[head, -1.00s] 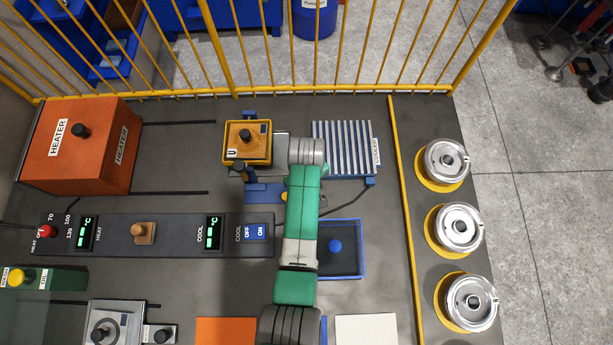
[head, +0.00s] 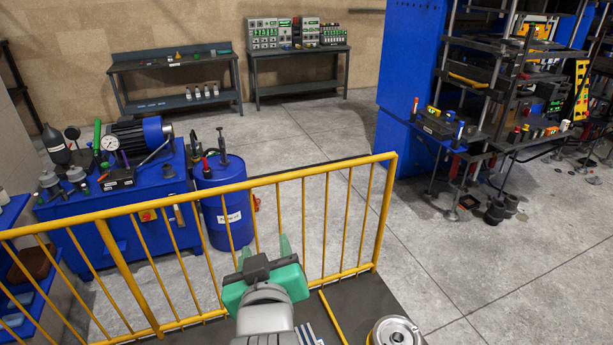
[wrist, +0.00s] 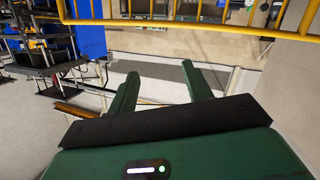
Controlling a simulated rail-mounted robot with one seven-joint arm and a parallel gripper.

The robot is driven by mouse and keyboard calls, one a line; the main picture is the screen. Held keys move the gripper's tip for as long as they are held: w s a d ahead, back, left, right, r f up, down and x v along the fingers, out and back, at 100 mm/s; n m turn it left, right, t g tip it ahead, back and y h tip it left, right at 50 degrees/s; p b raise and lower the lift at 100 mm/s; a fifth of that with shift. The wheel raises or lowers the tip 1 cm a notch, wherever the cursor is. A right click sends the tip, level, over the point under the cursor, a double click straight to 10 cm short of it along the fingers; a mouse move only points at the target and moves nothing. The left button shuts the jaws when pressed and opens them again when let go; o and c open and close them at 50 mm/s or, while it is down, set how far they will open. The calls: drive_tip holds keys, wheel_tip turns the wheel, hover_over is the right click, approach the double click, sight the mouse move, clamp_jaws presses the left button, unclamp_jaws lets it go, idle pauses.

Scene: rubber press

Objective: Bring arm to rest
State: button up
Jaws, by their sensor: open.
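My gripper (head: 264,246) is raised near the yellow railing in the head view, with its green fingers pointing up and away from me. In the wrist view my gripper (wrist: 162,90) shows two green fingers standing apart with nothing between them. It is open and empty. My arm comes up from the bottom of the head view. Most of the work table is out of view below.
The yellow railing (head: 385,200) runs close behind my gripper. Beyond it stand a blue drum (head: 222,205) and a blue pump bench (head: 120,215). A blue press (head: 405,60) is at the right. A silver round mould (head: 394,332) sits at the table's right edge.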

drive_tip(key=s+d+r+m+t+h, duration=0.1)
drive_tip(key=s+d+r+m+t, duration=0.3)
drive_tip(key=s+r, duration=0.7)
drive_tip(key=s+d+r+m+t+h, duration=0.1)
drive_tip(key=s+d+r+t, duration=0.35)
drive_tip(key=r, duration=0.95)
wheel_tip(320, 180, up, 15)
drive_tip(key=s+a+t+p, duration=0.1)
drive_tip(key=s+a+p, duration=0.1)
drive_tip(key=p, duration=1.2)
drive_tip(key=shift+s, duration=0.45)
